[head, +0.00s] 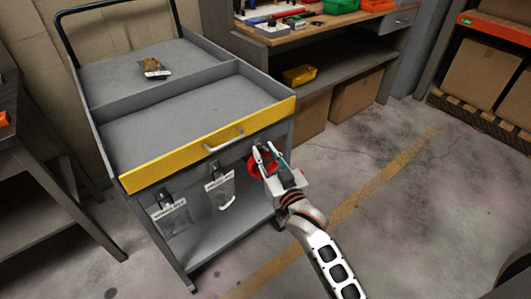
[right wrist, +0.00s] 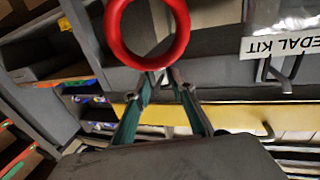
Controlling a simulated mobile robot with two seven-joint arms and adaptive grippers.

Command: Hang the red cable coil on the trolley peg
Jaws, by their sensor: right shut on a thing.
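The red cable coil (head: 263,164) is a ring held at the front of the grey trolley, below the right end of its yellow drawer front (head: 210,146). My right gripper (head: 265,153) is shut on the coil's rim. In the right wrist view, the coil (right wrist: 113,35) stands out beyond the fingertips (right wrist: 165,76), its open middle facing the camera. A peg at the coil is not clearly visible; the gripper and coil cover that part of the trolley front. I cannot tell whether the coil touches a peg. My left gripper is not in view.
Two labelled clear bags (head: 172,217) (head: 221,190) hang on the trolley front, left of the coil. One label reads "PEDAL KIT" (right wrist: 282,45). A small package (head: 155,68) lies on the trolley top.

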